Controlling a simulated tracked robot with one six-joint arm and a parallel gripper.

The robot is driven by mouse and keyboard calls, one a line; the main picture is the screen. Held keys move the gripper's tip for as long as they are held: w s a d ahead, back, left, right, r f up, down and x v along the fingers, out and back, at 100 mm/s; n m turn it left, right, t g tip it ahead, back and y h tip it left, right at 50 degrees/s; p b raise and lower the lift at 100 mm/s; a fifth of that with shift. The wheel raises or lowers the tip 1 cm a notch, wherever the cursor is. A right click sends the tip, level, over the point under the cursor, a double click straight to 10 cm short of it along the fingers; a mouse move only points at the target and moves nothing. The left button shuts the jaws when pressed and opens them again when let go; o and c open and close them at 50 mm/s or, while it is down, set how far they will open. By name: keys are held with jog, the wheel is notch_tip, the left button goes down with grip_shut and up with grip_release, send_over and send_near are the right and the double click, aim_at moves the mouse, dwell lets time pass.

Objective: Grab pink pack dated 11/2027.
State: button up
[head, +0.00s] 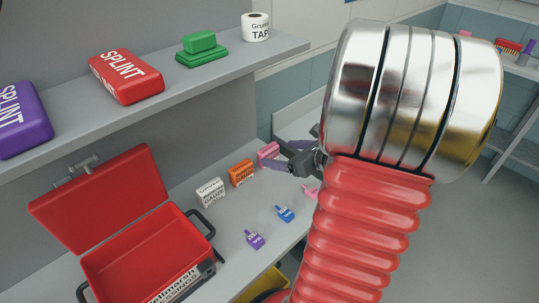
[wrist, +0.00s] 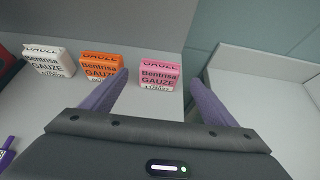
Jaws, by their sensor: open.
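The pink pack (wrist: 160,74) stands on the grey shelf and reads "Bentrisa GAUZE", with a small date that looks like 11/2027. In the head view the pink pack (head: 267,151) is partly hidden behind my gripper (head: 283,156). My gripper is open, with purple fingers. In the wrist view the pack shows between the two fingertips, apart from the right one and close to the left one in the picture. I cannot tell how far beyond the tips it stands.
An orange gauze pack (wrist: 99,67) and a white gauze pack (wrist: 49,62) stand to the left. Blue (head: 285,214) and purple (head: 255,239) small bottles and an open red case (head: 150,245) are nearer. An upper shelf (head: 150,100) holds splints and tape.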

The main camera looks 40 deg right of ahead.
aim_at(272, 152)
jog(key=shift+x, duration=1.05)
jog(key=shift+w, duration=0.1)
jog(key=shift+x, duration=2.5)
jog(key=c, duration=1.1)
